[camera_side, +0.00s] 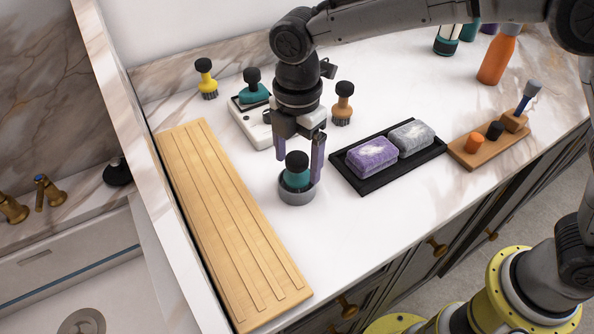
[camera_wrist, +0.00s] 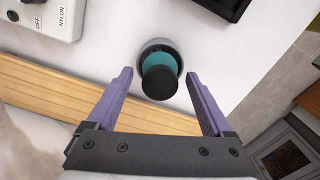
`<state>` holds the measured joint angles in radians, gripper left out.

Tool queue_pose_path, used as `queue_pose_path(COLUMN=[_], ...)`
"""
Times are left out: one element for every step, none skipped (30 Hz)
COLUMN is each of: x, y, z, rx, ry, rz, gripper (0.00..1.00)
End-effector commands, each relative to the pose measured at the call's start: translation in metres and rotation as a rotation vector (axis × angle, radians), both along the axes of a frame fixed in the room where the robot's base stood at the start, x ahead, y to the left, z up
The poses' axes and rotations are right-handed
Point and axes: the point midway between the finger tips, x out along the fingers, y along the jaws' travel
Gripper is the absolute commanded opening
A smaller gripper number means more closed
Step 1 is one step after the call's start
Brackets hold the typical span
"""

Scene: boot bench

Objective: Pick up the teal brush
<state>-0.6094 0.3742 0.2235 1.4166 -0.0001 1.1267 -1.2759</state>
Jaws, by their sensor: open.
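A teal brush with a round black knob (camera_side: 297,172) stands upright in a small grey round cup (camera_side: 296,197) on the white counter. In the wrist view the same teal brush (camera_wrist: 159,75) shows from above, its black knob toward me. My gripper (camera_side: 300,166) is open, with its purple fingers pointing down on either side of the brush. In the wrist view the fingertips (camera_wrist: 160,78) show gaps to it on both sides. Another teal piece with a black knob (camera_side: 253,89) sits on a white labelled base (camera_side: 251,124) behind; its underside is hidden.
A slatted wooden board (camera_side: 225,220) lies left of the cup. A black tray (camera_side: 375,183) with purple and grey blocks lies right. Yellow (camera_side: 206,78) and tan (camera_side: 342,103) brushes stand behind. A wooden stand (camera_side: 487,147) and orange bottle (camera_side: 497,60) are further right.

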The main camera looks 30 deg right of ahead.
Motion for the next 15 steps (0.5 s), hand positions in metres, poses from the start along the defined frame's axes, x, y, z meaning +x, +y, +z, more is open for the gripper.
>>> queue_pose_path(x=[0.0, 0.0001, 0.0002, 0.0002, 0.0002, 0.0001, 0.0001, 0.0001, 0.0001, 0.0001, 0.0001, 0.0001, 0.0001, 0.0001, 0.0001], y=[-0.0001, -0.0002, -0.0002, -0.0002, -0.0002, -0.0002, -0.0002, -0.0002, -0.0002, -0.0002, -0.0002, -0.0002, -0.0002, -0.0002, -0.0002], z=[-0.0012, -0.0014, -0.0014, -0.0013, -0.0013, -0.0012, -0.0012, -0.0011, -0.0011, -0.001, -0.001, -0.001, -0.001, -0.0009, -0.0009], rx=[0.0, 0.0, 0.0, 0.0, 0.0, 0.0, 0.0, 0.0, 0.0, 0.0, 0.0, 0.0, 0.0, 0.0, 0.0], ry=[0.0, 0.0, 0.0, 0.0, 0.0, 0.0, 0.0, 0.0, 0.0, 0.0, 0.0, 0.0, 0.0, 0.0, 0.0], rz=[0.0, 0.0, 0.0, 0.0, 0.0, 0.0, 0.0, 0.0, 0.0, 0.0, 0.0, 0.0, 0.0, 0.0, 0.0], gripper=[0.85, 0.85, 0.85, 0.85, 0.85, 0.85, 0.81, 0.76, 0.69, 0.63, 0.58, 0.51, 0.45, 0.4, 0.33])
